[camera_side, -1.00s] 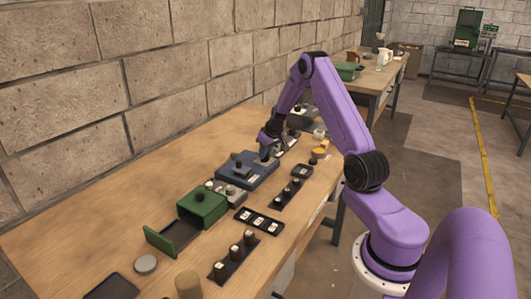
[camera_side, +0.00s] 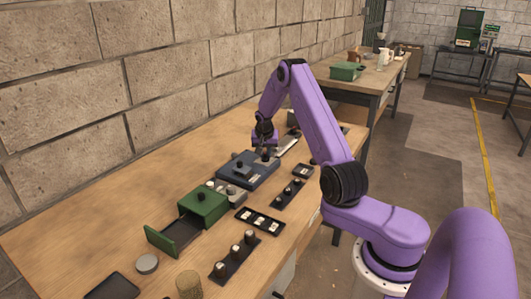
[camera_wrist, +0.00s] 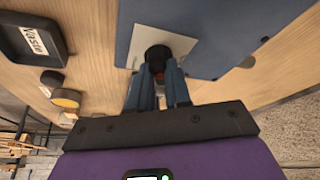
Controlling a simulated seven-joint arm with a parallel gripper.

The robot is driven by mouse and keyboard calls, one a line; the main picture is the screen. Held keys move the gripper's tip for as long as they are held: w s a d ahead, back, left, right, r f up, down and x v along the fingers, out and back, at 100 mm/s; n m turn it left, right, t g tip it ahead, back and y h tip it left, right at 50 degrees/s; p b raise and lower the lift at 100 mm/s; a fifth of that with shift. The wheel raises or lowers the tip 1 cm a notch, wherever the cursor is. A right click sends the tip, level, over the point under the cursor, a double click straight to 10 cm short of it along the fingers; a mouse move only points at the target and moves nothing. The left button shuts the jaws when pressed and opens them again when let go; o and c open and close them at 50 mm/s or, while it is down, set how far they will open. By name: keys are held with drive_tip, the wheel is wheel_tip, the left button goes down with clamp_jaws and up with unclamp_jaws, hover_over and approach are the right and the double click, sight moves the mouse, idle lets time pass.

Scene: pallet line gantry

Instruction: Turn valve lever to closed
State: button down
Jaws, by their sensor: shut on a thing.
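A blue box (camera_side: 258,172) sits on the bench in the middle of the side view. It also fills the top of the wrist view (camera_wrist: 215,35), with a pale plate (camera_wrist: 141,43) on it. A dark round grip (camera_wrist: 157,56), apparently the valve lever's, stands over the plate. My gripper (camera_wrist: 161,72) is shut on it, one blue finger to each side. In the side view my gripper (camera_side: 264,144) points down at the box's far right end and hides most of the lever. A separate black knob (camera_side: 238,165) stands on the box's left part. The lever's angle cannot be told.
A green box (camera_side: 204,204) with an open drawer (camera_side: 174,237) stands nearer on the bench. Black racks (camera_side: 234,258) and trays (camera_side: 259,220) line the front side. A tray labelled Waste (camera_wrist: 28,40) shows in the wrist view. Bare bench lies toward the block wall.

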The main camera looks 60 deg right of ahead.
drive_tip(key=m+g, duration=0.1)
drive_tip(key=m, duration=0.1)
drive_tip(key=m+g, duration=0.1)
drive_tip(key=m, duration=0.2)
drive_tip(key=shift+w+a+m, duration=0.1)
drive_tip(key=shift+w+m, duration=0.05)
drive_tip(key=shift+m, duration=0.15)
idle(0.5)
drive_tip(key=c, duration=1.1)
unclamp_jaws()
drive_tip(key=shift+o, duration=0.2)
drive_tip(key=shift+r, duration=0.1)
drive_tip(key=v, duration=1.7)
drive_tip(key=shift+w+a, duration=0.2)
drive_tip(key=shift+a, duration=0.25)
